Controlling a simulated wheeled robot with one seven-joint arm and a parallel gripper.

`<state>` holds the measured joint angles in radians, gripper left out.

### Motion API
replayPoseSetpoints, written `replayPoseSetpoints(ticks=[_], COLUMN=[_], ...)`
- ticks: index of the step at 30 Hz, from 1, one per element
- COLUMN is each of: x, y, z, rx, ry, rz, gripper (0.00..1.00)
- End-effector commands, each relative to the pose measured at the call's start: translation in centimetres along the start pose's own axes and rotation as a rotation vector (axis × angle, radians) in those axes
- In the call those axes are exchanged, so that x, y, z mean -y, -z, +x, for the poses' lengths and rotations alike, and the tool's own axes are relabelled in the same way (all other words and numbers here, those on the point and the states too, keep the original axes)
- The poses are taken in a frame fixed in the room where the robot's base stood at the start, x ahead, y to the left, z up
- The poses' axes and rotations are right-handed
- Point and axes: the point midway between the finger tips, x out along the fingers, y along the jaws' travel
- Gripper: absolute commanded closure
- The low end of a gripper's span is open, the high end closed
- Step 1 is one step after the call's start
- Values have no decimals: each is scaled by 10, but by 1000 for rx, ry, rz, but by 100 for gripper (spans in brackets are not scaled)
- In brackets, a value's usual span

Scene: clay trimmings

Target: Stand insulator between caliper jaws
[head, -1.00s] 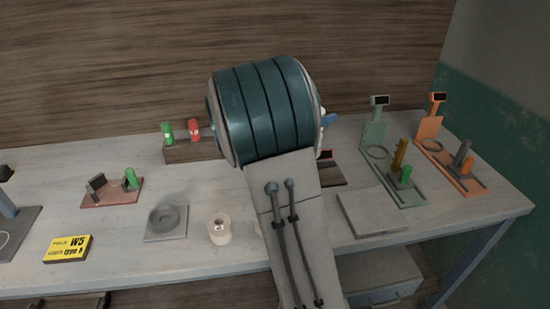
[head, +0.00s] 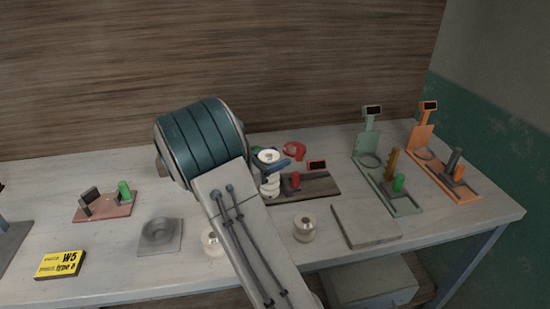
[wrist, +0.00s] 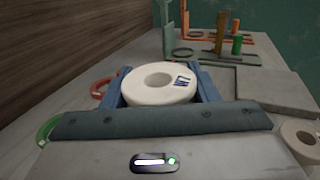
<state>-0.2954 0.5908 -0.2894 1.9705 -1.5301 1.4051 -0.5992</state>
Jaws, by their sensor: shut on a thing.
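My gripper (wrist: 161,88) is shut on a white ringed insulator (wrist: 150,92), with a blue finger on either side. The insulator looks roughly upright, its holed top facing up and a dark label on it. In the head view the insulator (head: 270,187) shows beside my arm, overlapping the left end of a dark base (head: 322,187) with a red post (head: 295,181). I cannot tell whether it touches that base. Other fixtures with paired posts are a pink one (head: 112,211) at left, a green one (head: 405,207) and an orange one (head: 462,191) at right.
A grey slab (head: 366,226) lies at right. A red ring (head: 293,150) lies behind the insulator.

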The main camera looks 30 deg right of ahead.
Motion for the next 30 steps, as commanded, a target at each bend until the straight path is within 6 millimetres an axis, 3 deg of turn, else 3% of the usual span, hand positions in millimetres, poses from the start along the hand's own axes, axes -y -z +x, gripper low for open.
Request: replayPoseSetpoints(ticks=[10,11,12,13,23,30], x=[0,0,0,0,0,-1], y=[2,2,2,2,-3,0], z=[0,0,0,0,0,-40], rx=[2,0,0,0,0,1], ry=[1,0,0,0,0,-5], rz=[3,2,2,2,3,3], gripper=[88,38,27,24,24,24])
